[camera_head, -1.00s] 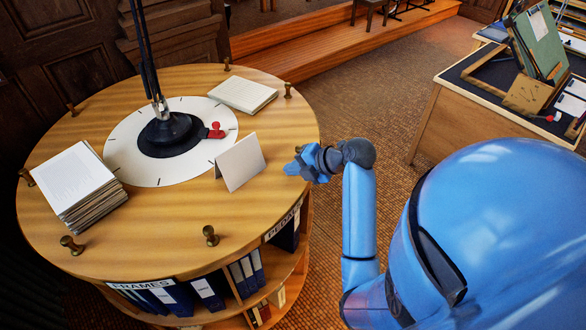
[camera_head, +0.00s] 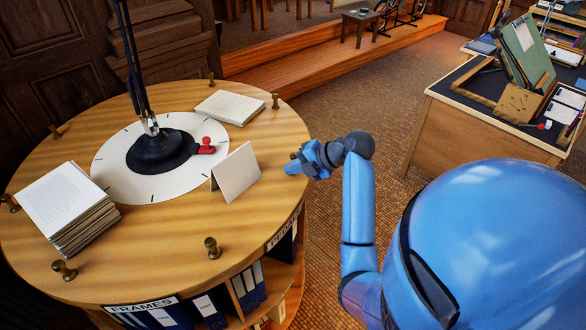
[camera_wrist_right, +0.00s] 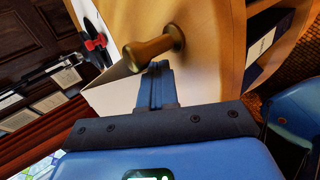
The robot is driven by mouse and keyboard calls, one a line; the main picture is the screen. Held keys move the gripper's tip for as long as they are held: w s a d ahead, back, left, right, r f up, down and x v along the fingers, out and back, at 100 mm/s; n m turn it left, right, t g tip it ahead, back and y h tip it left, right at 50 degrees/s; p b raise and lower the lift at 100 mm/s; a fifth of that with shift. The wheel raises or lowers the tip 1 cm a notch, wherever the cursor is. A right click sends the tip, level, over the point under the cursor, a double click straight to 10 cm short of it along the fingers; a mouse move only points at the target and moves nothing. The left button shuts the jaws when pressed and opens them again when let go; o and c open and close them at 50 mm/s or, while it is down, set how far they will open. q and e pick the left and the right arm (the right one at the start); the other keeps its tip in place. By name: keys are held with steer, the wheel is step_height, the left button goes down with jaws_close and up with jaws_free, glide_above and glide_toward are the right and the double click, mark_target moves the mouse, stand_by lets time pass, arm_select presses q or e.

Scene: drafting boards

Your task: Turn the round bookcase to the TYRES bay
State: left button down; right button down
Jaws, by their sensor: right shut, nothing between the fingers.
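The round bookcase has a wooden top (camera_head: 120,235) and shelves of blue binders below. Its FRAMES label (camera_head: 140,308) faces the near side; a partly cut-off label (camera_head: 282,232) starting "PED" is to its right. No TYRES label shows. Brass knobs (camera_head: 212,247) stand around the rim. My left gripper is out of view.
On the top are a paper stack (camera_head: 68,205), a book (camera_head: 229,106) and a folded white card (camera_head: 237,172). A desk (camera_head: 470,130) with boards is at right. Open floor (camera_head: 345,110) lies between, with a wooden step (camera_head: 330,50) behind.

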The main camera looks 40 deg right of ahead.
steer(key=shift+w+d+r+b, duration=0.1)
steer(key=shift+w+d+b, duration=0.65)
steer(key=shift+d+b, duration=0.2)
steer(key=shift+w+d+f+n+y+b, duration=0.2)
steer(key=shift+w+d+n+y+b, duration=0.15)
steer(key=shift+w+d+b, duration=0.55)
steer(key=shift+w+d, duration=0.35)
steer(key=shift+d, duration=0.1)
steer(key=shift+r, duration=0.1)
steer(key=shift+s+a+r, duration=0.1)
steer(key=shift+s+a, duration=0.05)
steer(key=shift+n, duration=0.35)
steer(key=w+d+b, duration=0.1)
steer(key=w+b, duration=0.1)
steer(key=w+d+b, duration=0.1)
steer(key=shift+d+f, duration=0.25)
steer(key=shift+d, duration=0.05)
steer(key=shift+w+d+g+y+b, duration=0.3)
steer(key=shift+w+d+b, duration=0.2)
steer(key=shift+b, duration=0.1)
steer(key=shift+w+d+r, duration=0.15)
steer(key=shift+w+d, duration=0.05)
steer(key=shift+w, duration=0.05)
